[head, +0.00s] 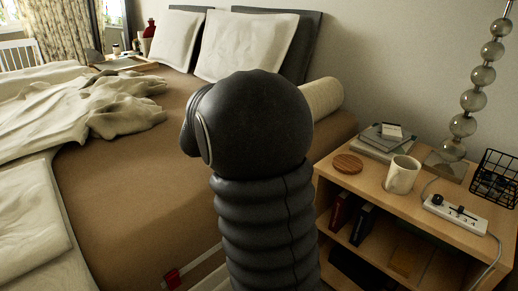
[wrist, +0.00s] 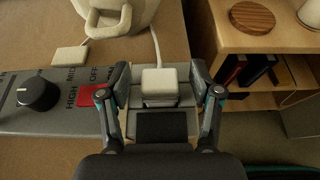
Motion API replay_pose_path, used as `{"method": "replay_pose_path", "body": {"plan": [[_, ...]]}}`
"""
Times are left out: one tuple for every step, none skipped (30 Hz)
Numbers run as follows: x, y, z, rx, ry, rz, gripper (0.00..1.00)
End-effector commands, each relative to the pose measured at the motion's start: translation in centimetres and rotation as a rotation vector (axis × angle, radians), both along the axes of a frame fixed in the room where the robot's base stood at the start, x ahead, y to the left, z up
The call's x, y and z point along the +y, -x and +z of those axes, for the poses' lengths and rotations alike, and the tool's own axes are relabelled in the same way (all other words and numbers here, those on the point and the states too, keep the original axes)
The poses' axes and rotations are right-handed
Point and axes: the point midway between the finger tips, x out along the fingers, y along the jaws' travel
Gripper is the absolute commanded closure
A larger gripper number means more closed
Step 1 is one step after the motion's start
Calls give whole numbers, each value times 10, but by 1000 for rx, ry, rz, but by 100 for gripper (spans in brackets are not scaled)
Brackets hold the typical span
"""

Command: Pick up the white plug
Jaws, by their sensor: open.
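A white plug (wrist: 160,80), block-shaped with a pale cord running up from it, shows in the middle of the wrist view. My gripper (wrist: 159,84) is open, with one finger on each side of the plug. A narrow gap shows between the plug and each finger, so they look apart. The plug's lower part and what it rests on are hard to make out. In the head view my arm fills the middle, and neither my gripper nor this plug can be seen there.
A grey panel (wrist: 40,125) with a black knob (wrist: 37,95) lies left of my gripper. A pale handled container (wrist: 115,14) and small white square (wrist: 68,57) are beyond. The wooden nightstand (head: 335,176) holds a mug (head: 402,175), coaster (head: 348,164) and power strip (head: 455,213).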

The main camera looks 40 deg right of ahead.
Motion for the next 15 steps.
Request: {"method": "replay_pose_path", "body": {"plan": [[0, 0, 0, 0, 0, 0, 35], [0, 0, 0, 0, 0, 0, 35], [0, 0, 0, 0, 0, 0, 35], [0, 0, 0, 0, 0, 0, 35], [0, 0, 0, 0, 0, 0, 35], [0, 0, 0, 0, 0, 0, 40], [0, 0, 0, -1, 0, 0, 48], [0, 0, 0, -1, 0, 0, 55], [0, 0, 0, -1, 0, 0, 65], [0, 0, 0, -1, 0, 0, 73], [0, 0, 0, -1, 0, 0, 80], [0, 0, 0, -1, 0, 0, 90], [0, 0, 0, -1, 0, 0, 98], [0, 0, 0, -1, 0, 0, 100], [0, 0, 0, -1, 0, 0, 100]]}}
